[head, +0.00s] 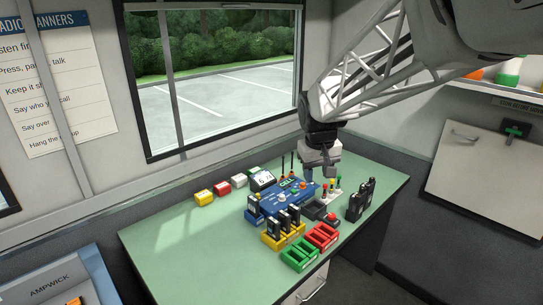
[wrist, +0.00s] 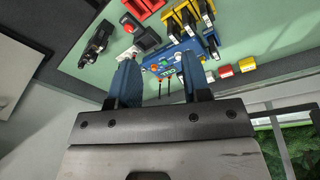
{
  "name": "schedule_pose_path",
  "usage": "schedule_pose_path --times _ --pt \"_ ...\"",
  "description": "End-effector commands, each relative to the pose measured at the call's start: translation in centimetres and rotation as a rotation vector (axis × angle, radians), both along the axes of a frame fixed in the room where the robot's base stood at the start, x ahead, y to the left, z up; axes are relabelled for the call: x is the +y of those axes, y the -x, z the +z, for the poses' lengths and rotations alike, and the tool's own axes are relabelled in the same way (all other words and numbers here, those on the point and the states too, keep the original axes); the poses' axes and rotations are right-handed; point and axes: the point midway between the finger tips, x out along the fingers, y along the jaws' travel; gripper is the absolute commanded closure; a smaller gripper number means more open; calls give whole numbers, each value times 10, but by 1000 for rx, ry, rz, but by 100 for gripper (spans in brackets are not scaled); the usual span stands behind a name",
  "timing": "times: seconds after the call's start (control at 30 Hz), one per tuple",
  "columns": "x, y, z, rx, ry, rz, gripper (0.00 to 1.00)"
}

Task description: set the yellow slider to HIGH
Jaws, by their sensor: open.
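A small pale panel (head: 331,194) with upright coloured knobs stands on the green desk, right of the blue radio. A yellow knob (head: 332,183) is among them, between a red and a green one; it looks like the yellow slider, but its setting is too small to read. My gripper (head: 321,176) is above the back of the desk, pointing down, close to the panel and the radio. In the wrist view my gripper (wrist: 160,72) has its two blue fingers wide apart with nothing held between them. The left finger hides part of the panel there.
The blue radio (head: 280,198) with knobs and antennas stands mid-desk. Yellow, red and green racks (head: 298,254) sit in front, the yellow one holding handsets. Black handsets (head: 360,201) stand to the right. Small coloured blocks (head: 204,198) line the back left. The desk's left side (head: 170,245) is clear.

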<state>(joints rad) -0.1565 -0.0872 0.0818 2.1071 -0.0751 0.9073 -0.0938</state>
Motion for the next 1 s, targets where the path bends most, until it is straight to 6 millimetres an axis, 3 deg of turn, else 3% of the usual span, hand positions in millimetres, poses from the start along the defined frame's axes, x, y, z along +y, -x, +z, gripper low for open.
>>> schedule_pose_path --times 0.57,1.0 --pt "68 -123 -56 43 37 134 56" --pt "129 -204 -121 71 64 234 56"
